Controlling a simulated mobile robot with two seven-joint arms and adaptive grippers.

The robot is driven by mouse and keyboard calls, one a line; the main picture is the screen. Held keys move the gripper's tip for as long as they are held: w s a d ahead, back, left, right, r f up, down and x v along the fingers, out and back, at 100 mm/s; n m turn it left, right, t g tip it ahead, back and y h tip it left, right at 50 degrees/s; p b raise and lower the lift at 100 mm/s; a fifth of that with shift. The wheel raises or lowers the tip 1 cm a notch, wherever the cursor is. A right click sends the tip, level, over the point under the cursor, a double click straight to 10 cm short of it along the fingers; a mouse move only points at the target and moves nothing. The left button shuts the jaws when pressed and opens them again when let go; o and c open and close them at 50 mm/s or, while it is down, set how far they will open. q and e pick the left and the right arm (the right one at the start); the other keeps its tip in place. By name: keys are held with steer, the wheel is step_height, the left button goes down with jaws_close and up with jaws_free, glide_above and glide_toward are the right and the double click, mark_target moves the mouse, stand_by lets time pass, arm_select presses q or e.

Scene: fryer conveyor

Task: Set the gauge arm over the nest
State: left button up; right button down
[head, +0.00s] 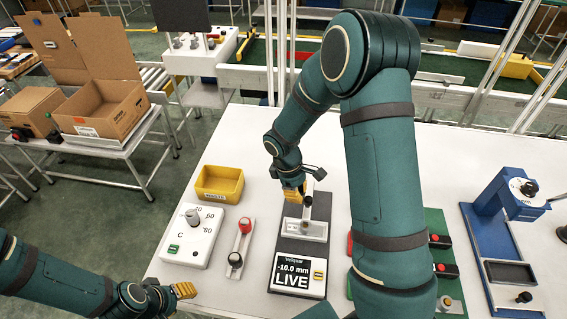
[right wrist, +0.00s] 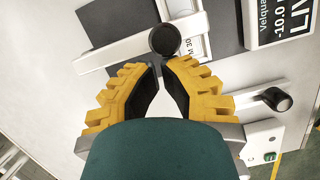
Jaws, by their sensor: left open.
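The gauge (head: 313,247) has a dark base, a white crosspiece (head: 304,230) with a black knob, and a display (head: 297,276) reading -10.0 mm LIVE. My right gripper (head: 294,194) is at the far end of the gauge. In the right wrist view its yellow fingers (right wrist: 161,66) are slightly apart, with nothing seen between them. A round black knob (right wrist: 164,40) lies just beyond the fingertips; contact cannot be told. I cannot clearly tell the gauge arm from the nest. My left gripper (head: 186,290) is open and empty at the table's left edge.
A yellow bin (head: 220,183), a white dial box (head: 192,235) and a slider panel with red and black knobs (head: 240,247) stand left of the gauge. A green panel (head: 436,222) is partly behind my right arm. A blue fixture (head: 487,245) stands right.

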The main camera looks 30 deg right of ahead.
stand_by(0.4)
steer(key=v, duration=1.2)
stand_by(0.3)
